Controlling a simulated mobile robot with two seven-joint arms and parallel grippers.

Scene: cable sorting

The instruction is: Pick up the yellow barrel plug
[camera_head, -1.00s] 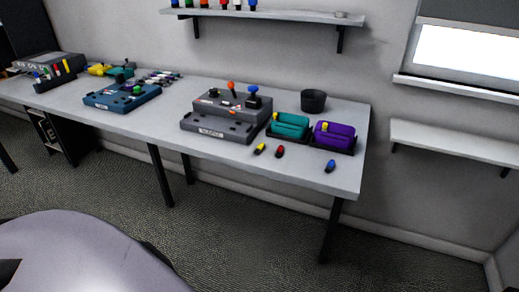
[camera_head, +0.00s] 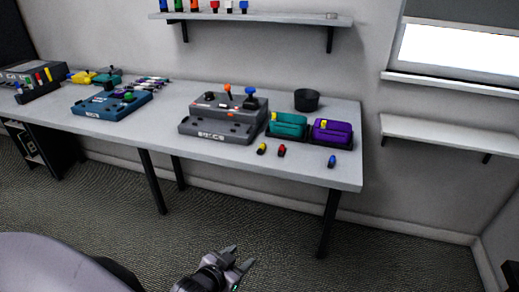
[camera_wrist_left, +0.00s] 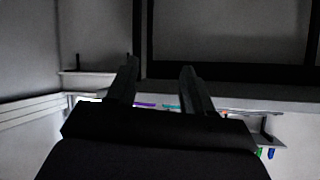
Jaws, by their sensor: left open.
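My left gripper (camera_head: 242,257) is open and empty, low in front of the table and well apart from the yellow plug. Its two spread fingers also show in the left wrist view (camera_wrist_left: 159,75), where I cannot make out the plug.
The table (camera_head: 215,160) carries a grey device (camera_head: 213,124), a teal bin (camera_head: 288,126), a purple bin (camera_head: 330,133) and a black cup (camera_head: 306,100). A blue device (camera_head: 110,105) stands further left. A wall shelf (camera_head: 260,19) hangs above. The table's front right corner is bare.

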